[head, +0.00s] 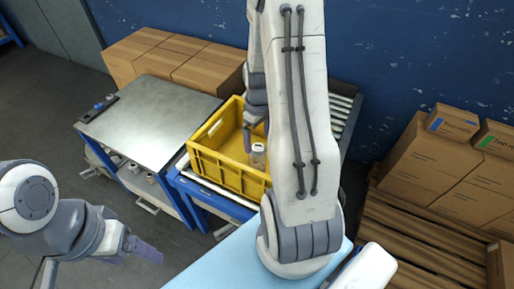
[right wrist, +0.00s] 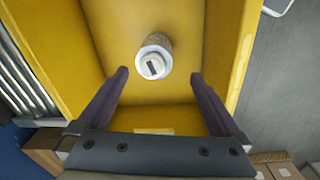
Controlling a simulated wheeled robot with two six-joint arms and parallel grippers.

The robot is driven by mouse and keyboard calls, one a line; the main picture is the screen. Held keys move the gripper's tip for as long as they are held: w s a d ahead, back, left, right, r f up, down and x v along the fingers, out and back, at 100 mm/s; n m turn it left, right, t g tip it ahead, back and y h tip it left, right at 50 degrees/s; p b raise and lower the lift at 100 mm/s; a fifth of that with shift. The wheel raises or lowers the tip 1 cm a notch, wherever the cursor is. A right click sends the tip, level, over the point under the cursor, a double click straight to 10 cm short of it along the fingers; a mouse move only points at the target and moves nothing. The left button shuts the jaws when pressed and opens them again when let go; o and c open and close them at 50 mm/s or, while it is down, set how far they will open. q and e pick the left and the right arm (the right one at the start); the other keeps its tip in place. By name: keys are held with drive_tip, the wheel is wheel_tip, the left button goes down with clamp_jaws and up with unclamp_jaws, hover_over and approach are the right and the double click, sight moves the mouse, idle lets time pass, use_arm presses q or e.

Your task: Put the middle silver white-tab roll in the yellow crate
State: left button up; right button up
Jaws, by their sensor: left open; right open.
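The yellow crate (head: 213,172) stands on the blue-framed conveyor. One roll (head: 258,157) is inside it, and it also shows in the right wrist view (right wrist: 154,62) with a pale round end, a dark mark on that end and a tan-grey side. I cannot make out a white tab on it. My right gripper (right wrist: 159,76) is open over the crate, with the roll just beyond its fingertips and apart from them. In the head view my right arm hides part of the crate. My left gripper (head: 155,254) is open and empty at the lower left, away from the crate.
A metal-topped blue cart (head: 150,120) stands left of the crate, with a dark holder (head: 98,108) on its top and small items on its lower shelf. Cardboard boxes (head: 175,58) stand behind. More boxes (head: 435,165) sit on a pallet at right. Floor at left is clear.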

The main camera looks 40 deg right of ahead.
drive_tip(key=shift+r, duration=1.35)
drive_tip(key=s+a+r+n, duration=0.1)
drive_tip(key=a+r, duration=0.3)
drive_tip(key=a, duration=0.6)
drive_tip(key=s+a+r+n, duration=0.15)
drive_tip(key=a+r, duration=0.25)
drive_tip(key=a, duration=0.6)
drive_tip(key=s+a+r+n+y, duration=0.1)
drive_tip(key=s+a+r, duration=0.3)
drive_tip(key=s+a, duration=0.7)
drive_tip(key=s+n, duration=0.1)
drive_tip(key=s, duration=0.2)
drive_tip(key=shift+w+r+n, duration=0.1)
drive_tip(key=shift+r+n, duration=0.05)
drive_tip(key=shift+n, duration=0.1)
